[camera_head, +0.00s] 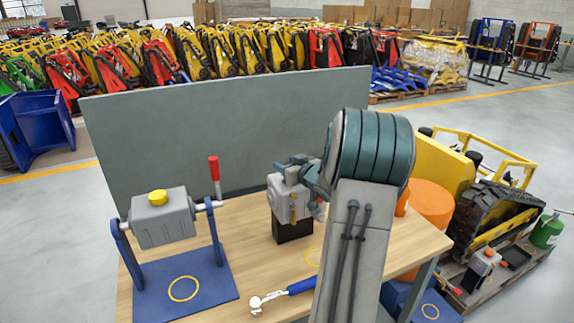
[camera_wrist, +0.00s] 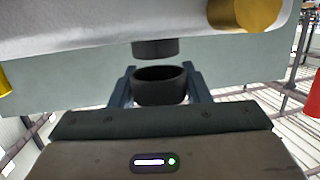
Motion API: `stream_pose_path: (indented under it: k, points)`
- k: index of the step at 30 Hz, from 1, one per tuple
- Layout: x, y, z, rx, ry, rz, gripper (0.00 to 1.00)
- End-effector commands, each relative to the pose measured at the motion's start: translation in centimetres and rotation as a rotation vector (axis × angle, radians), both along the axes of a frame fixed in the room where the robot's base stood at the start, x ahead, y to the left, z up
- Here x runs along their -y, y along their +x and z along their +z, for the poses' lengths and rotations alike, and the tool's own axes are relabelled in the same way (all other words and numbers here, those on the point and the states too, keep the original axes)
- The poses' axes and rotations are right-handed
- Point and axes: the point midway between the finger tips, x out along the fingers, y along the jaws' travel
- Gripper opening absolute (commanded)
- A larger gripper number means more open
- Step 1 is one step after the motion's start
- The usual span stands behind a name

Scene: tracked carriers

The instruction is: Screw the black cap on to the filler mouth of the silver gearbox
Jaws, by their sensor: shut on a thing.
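The silver gearbox (camera_head: 282,200) stands on a black block (camera_head: 293,231) on the wooden bench. In the wrist view, which looks upside down, its pale body (camera_wrist: 120,25) fills the top, with a brass fitting (camera_wrist: 236,12) on it. A short black filler mouth (camera_wrist: 155,48) sticks out from the body. My gripper (camera_head: 292,164), just above the gearbox in the head view, is shut on the black cap (camera_wrist: 160,88). The cap's hollow side faces the mouth, roughly in line with it, and a small gap separates them. The cap is not clear in the head view.
A grey unit with a yellow knob (camera_head: 157,197) sits on a blue stand (camera_head: 217,283) at the left, with a red-handled lever (camera_head: 214,169). A blue-handled tool (camera_head: 300,286) lies at the bench's front. A grey panel (camera_head: 180,118) closes the bench's back.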

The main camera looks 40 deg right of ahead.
Motion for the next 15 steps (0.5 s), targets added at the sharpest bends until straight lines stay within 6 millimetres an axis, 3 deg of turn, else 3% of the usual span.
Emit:
stream_pose_path:
  k: [15]
  points:
    - [0.0,0.0,-1.5,-0.001,0.001,0.000,0.22]
